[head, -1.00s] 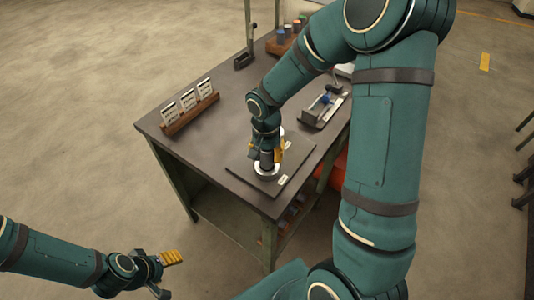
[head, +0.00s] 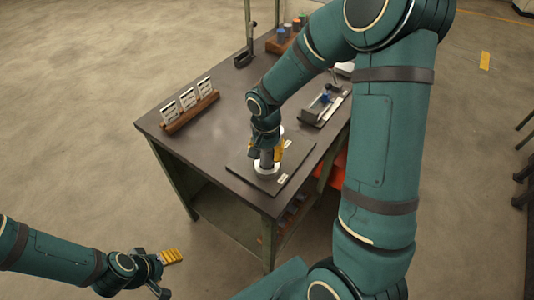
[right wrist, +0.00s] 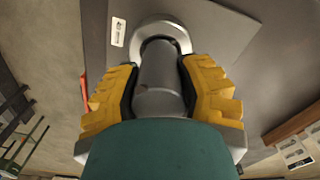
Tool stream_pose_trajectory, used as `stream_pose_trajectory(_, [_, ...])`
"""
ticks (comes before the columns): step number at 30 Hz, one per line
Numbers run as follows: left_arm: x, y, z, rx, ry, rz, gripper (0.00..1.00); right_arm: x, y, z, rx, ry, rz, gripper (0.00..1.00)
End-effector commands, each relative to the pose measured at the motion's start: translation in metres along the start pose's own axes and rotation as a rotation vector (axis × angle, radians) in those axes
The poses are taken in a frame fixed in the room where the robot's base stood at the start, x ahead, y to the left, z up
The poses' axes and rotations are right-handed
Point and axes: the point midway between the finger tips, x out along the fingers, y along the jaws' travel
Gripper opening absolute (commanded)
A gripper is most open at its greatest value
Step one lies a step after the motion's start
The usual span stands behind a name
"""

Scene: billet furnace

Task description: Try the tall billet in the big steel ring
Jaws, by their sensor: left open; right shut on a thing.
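The tall billet (right wrist: 160,85) is a grey cylinder between the yellow-padded fingers of my right gripper (right wrist: 162,90), which is shut on it. The big steel ring (right wrist: 183,36) is a pale ring on a dark plate (head: 241,164). It also shows in the head view (head: 266,177), directly under the right gripper. The billet's far end overlaps the ring's opening in the right wrist view. I cannot tell how deep it sits, or whether it is just above. My left gripper (head: 166,274) is open and empty, off the table at the lower left.
The plate lies on a dark workbench (head: 192,141). Coloured cylinders in a wooden holder (head: 284,35) stand at the back. The bench's middle is clear.

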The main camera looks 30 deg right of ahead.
Motion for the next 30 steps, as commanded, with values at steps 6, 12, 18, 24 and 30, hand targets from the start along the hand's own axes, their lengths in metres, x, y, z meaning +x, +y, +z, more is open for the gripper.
stream_pose_trajectory(6, [0.0,0.0,0.0,0.0,0.0,0.0,0.59,0.001,0.001,0.002,-0.001,-0.006,0.004,0.0])
stream_pose_trajectory(12, [-0.004,0.002,-0.001,0.0,0.0,0.0,0.59,-0.005,0.001,0.002,0.0,-0.004,0.003,0.0])
stream_pose_trajectory(18, [-0.009,0.004,-0.001,0.0,0.0,0.0,0.59,-0.015,0.001,0.001,0.0,-0.002,0.001,0.0])
stream_pose_trajectory(24, [-0.014,0.005,-0.002,0.0,0.0,0.0,0.59,-0.023,0.001,0.001,0.0,-0.001,0.001,0.0])
stream_pose_trajectory(30, [-0.019,0.007,-0.002,0.0,0.0,0.0,0.59,-0.032,0.001,0.0,0.0,0.0,0.0,0.0])
